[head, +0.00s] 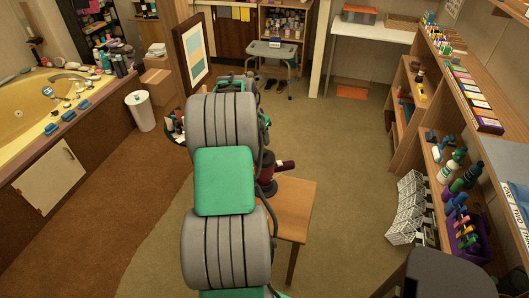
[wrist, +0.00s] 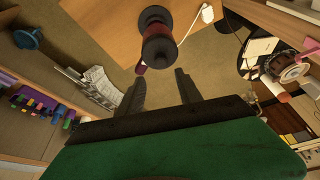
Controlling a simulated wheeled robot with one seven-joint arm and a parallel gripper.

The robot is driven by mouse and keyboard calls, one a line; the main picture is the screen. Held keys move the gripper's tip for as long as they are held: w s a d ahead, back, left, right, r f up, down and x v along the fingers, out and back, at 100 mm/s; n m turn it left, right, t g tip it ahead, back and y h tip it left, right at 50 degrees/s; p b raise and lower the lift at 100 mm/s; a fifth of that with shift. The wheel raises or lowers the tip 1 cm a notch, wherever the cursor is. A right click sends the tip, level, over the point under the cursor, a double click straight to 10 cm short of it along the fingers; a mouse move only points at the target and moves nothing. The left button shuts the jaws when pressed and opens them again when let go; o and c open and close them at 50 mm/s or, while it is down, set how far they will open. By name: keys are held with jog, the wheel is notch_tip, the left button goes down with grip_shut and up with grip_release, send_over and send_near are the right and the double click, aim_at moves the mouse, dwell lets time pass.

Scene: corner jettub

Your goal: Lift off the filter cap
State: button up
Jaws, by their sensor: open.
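A dark red and black device (wrist: 157,36) stands on a wooden table (wrist: 100,15) at the top of the wrist view. Its round black end (wrist: 158,52) faces my camera; I cannot tell for sure that this is the filter cap. In the head view the dark red device (head: 267,172) is partly hidden behind my arm, with a part sticking out to the right. My gripper (wrist: 161,76) is open and empty, its two dark fingers pointing toward the device, apart from it. The gripper cannot be made out in the head view.
The small wooden table (head: 292,200) stands right of my arm. White wire baskets (head: 408,212) and shelves (head: 440,130) with bottles line the right. A tub (head: 45,105) is at the left, with a white bin (head: 140,110) near it. Carpet between table and shelves is clear.

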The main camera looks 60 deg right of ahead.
aim_at(264, 151)
jog(key=b+x, duration=0.4)
jog(key=x, duration=0.4)
jog(key=shift+w+f, duration=0.1)
jog(key=shift+f, duration=0.2)
jog(key=shift+d+f+b, duration=0.25)
jog(key=shift+f+b, duration=0.2)
grip_shut()
dwell(0.5)
jog(key=shift+r, duration=0.1)
jog(key=shift+r+p, duration=1.5)
jog(key=shift+r, duration=1.5)
